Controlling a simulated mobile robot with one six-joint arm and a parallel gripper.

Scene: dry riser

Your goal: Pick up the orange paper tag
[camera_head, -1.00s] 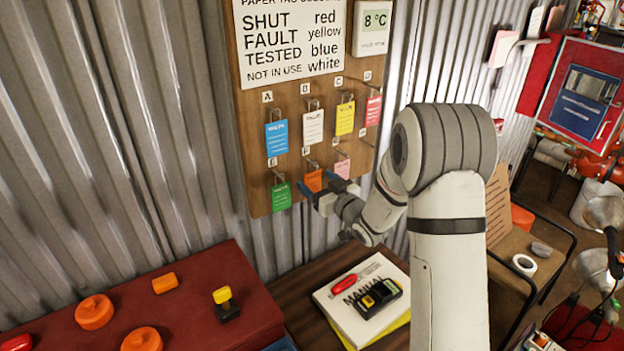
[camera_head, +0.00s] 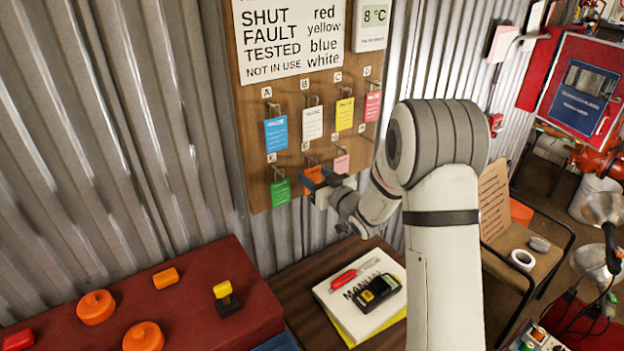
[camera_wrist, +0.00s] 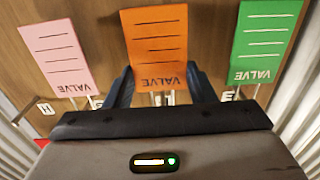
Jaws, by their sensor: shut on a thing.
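The orange paper tag (camera_head: 312,179) is at the lower row of the wooden tag board, between the green tag (camera_head: 281,192) and the light pink tag (camera_head: 342,164). My gripper (camera_head: 318,183) is at the orange tag and shut on it. In the wrist view the orange tag (camera_wrist: 157,45) is upside down with "VALVE" printed on it, between the two blue fingers (camera_wrist: 160,88). The pink tag (camera_wrist: 55,52) and green tag (camera_wrist: 265,40) hang on either side, apart from the fingers. Whether the orange tag is still on its hook is hard to tell.
The upper row holds blue (camera_head: 276,131), white (camera_head: 313,122), yellow (camera_head: 344,114) and red-pink (camera_head: 372,106) tags. Below stand a dark table with a manual (camera_head: 358,290) and a red surface (camera_head: 120,300) with orange caps. Corrugated metal wall lies behind.

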